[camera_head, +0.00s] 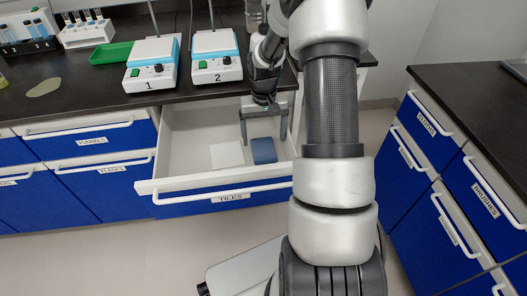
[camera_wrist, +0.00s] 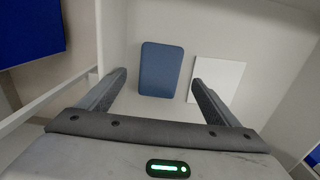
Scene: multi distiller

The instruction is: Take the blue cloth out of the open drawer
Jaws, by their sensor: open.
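The open drawer (camera_head: 180,135) is white inside with a blue front labelled TILES. The blue cloth (camera_head: 264,151) lies flat on its floor toward the right, a rounded rectangle. In the wrist view the blue cloth (camera_wrist: 161,69) shows ahead of the fingers, between their lines. My gripper (camera_head: 264,139) reaches down into the drawer, just above and behind the cloth in the head view. In the wrist view my gripper (camera_wrist: 160,80) is open and empty, with its fingers wide apart. I cannot tell the exact height gap to the cloth.
A white tile (camera_head: 227,155) lies beside the cloth, close to one fingertip in the wrist view. Drawer walls surround the gripper. Hotplates 1 (camera_head: 152,66) and 2 (camera_head: 215,58) and a green tray (camera_head: 112,53) stand on the black counter above. Another cabinet (camera_head: 440,170) is at right.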

